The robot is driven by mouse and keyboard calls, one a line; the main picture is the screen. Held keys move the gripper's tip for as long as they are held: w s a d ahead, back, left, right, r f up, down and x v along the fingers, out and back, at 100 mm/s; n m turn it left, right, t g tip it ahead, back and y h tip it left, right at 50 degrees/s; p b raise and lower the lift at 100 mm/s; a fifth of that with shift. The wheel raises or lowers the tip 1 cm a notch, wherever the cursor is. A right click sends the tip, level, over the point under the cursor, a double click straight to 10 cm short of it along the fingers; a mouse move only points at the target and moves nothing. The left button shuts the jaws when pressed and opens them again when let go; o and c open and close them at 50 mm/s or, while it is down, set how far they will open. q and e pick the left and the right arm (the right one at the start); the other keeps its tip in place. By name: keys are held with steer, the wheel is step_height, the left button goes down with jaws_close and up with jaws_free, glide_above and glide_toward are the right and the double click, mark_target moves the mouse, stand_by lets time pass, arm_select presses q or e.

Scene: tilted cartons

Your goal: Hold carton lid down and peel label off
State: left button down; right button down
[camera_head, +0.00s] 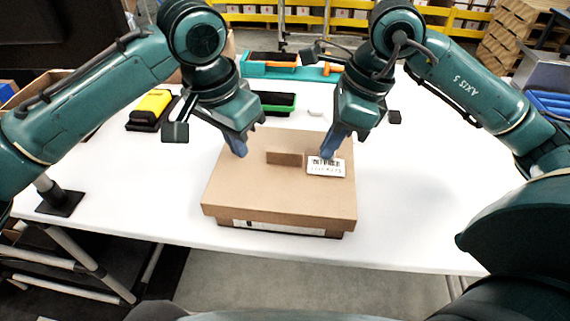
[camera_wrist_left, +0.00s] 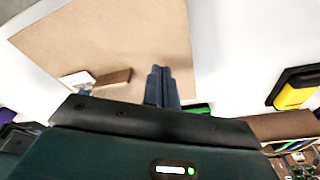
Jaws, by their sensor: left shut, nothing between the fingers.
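A brown carton (camera_head: 262,190) with its lid on sits near the front edge of the white table. A white label (camera_head: 321,170) with dark print lies on the right part of the lid. My left gripper (camera_head: 240,152) is shut and empty, its tips at the lid's left back part; I cannot tell if they touch. The shut fingers also show over the carton lid (camera_wrist_left: 110,35) in the left wrist view. My right gripper (camera_head: 328,153) has its fingertips at the label's upper edge; whether it is open or shut is hidden. A small brown block (camera_head: 284,159) sits on the lid between the grippers.
A yellow and black case (camera_head: 152,108) lies at the left on the table (camera_head: 420,200). A green-edged black tray (camera_head: 272,103) and a teal tray (camera_head: 262,66) stand behind the carton. The table right of the carton is clear.

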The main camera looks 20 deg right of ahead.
arm_select(q)
steer(key=shift+f, duration=0.75)
arm_select(e)
steer(key=shift+r, duration=1.05)
stand_by(0.6)
steer(key=shift+r, duration=2.45)
